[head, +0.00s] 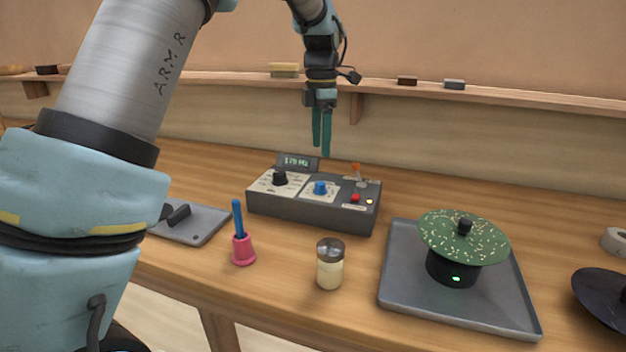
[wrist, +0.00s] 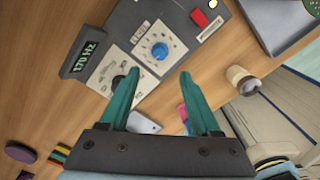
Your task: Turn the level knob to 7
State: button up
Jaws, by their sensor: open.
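A dark grey control box (head: 310,210) stands on the bench with a black knob (head: 280,179) on its left panel and a blue knob (head: 320,187) on its middle panel. My gripper (head: 321,150) points down above and behind the box, open and empty. In the wrist view the blue knob (wrist: 159,51) lies just beyond the gap between the fingertips (wrist: 159,75). The black knob (wrist: 118,82) is partly hidden by the left finger.
In front stand a pink holder with a blue handle (head: 243,247) and a shaker (head: 330,265). A tray (head: 392,290) bearing a green speckled disc (head: 450,240) is at right.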

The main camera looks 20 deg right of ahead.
aim_at(320, 183)
notch_tip(320, 183, down, 10)
jog(key=shift+p, duration=1.1)
grip_shut()
